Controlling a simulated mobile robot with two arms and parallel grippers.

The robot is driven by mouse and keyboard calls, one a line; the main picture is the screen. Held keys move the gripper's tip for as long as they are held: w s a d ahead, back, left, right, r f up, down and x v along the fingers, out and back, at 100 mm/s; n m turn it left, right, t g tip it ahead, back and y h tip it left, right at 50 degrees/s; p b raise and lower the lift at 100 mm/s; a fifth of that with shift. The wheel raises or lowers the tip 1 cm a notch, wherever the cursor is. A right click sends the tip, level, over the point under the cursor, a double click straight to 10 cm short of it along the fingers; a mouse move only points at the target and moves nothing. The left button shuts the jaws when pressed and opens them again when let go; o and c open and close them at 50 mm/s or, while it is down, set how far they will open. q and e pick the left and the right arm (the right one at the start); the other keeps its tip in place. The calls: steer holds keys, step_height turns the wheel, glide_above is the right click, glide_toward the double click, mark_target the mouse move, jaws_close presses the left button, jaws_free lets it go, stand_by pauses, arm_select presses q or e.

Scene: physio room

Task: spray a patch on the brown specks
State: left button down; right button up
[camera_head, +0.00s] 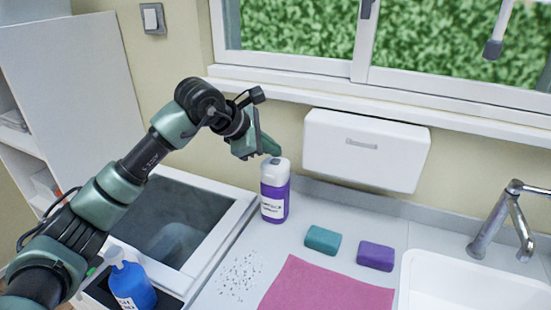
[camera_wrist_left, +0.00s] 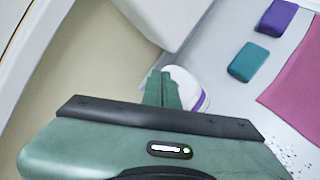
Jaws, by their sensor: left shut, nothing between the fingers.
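Small dark specks (camera_head: 240,274) lie scattered on the pale counter, left of the pink cloth; their exact colour is hard to tell. Some also show in the left wrist view (camera_wrist_left: 287,156). A purple bottle with a white top (camera_head: 274,203) stands upright at the back of the counter. A blue bottle (camera_head: 132,287) stands at the lower left, partly behind my left arm. My left gripper (camera_head: 270,147) is shut and empty, just above the purple bottle's top. In the left wrist view its fingers (camera_wrist_left: 163,78) overlap the white top (camera_wrist_left: 190,88); contact cannot be told.
A pink cloth (camera_head: 325,290) lies on the counter, with a teal sponge (camera_head: 322,240) and a purple sponge (camera_head: 375,256) behind it. A white sink (camera_head: 460,285) and tap (camera_head: 510,220) are at right. A white wall dispenser (camera_head: 365,150) hangs close to the gripper's right.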

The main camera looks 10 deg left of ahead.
mark_target(272, 162)
arm_select(q)
steer(key=shift+r+p, duration=1.8)
steer(key=shift+r, duration=1.2)
